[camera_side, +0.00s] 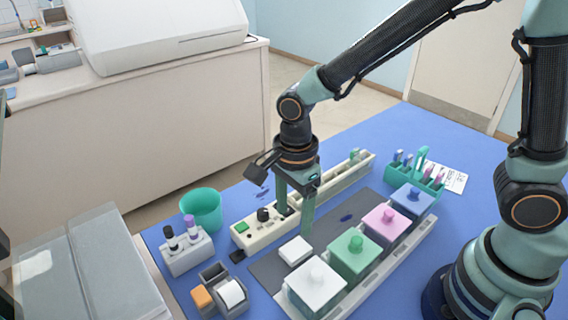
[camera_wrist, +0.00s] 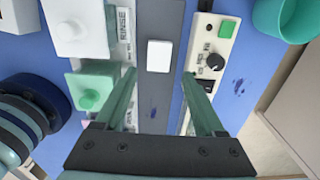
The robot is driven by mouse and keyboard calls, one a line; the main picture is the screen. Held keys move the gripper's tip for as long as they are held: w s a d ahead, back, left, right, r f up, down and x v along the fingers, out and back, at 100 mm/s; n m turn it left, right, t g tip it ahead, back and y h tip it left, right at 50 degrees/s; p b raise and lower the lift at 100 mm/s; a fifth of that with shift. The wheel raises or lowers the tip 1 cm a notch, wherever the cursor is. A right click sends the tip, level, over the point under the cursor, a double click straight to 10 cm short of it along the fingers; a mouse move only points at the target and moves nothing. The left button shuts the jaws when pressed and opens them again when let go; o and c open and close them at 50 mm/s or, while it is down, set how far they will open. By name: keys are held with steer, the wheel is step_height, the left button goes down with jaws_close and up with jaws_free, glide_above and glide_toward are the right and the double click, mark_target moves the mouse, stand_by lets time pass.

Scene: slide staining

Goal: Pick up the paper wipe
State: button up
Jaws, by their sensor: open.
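The paper wipe (camera_side: 296,251) is a small white folded square lying flat on the dark grey mat (camera_side: 267,272), beside the row of lidded jars. In the wrist view the wipe (camera_wrist: 159,56) lies just beyond the fingertips, roughly centred between them. My gripper (camera_side: 296,216) points down over the mat, behind the wipe in the side view. In the wrist view my gripper (camera_wrist: 159,76) has its two green fingers spread wide with nothing between them. The wipe is fully visible and untouched.
White (camera_side: 317,284), green (camera_side: 354,252), pink (camera_side: 384,226) and blue (camera_side: 411,200) lidded jars line one side of the mat. A cream control unit (camera_side: 254,229) lines the other. A teal cup (camera_side: 201,210), a bottle rack (camera_side: 188,255) and a slide rack (camera_side: 414,180) stand around. Dark stains mark the surfaces.

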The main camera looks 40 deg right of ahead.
glide_above(296, 248)
steer(key=f, duration=0.4)
steer(key=shift+a+f, duration=0.25)
steer(key=shift+a, duration=0.05)
steer(key=shift+d+f, duration=0.15)
steer(key=shift+f, duration=1.2)
steer(key=shift+d+f, duration=0.15)
steer(key=shift+f, duration=1.15)
steer(key=c, duration=1.1)
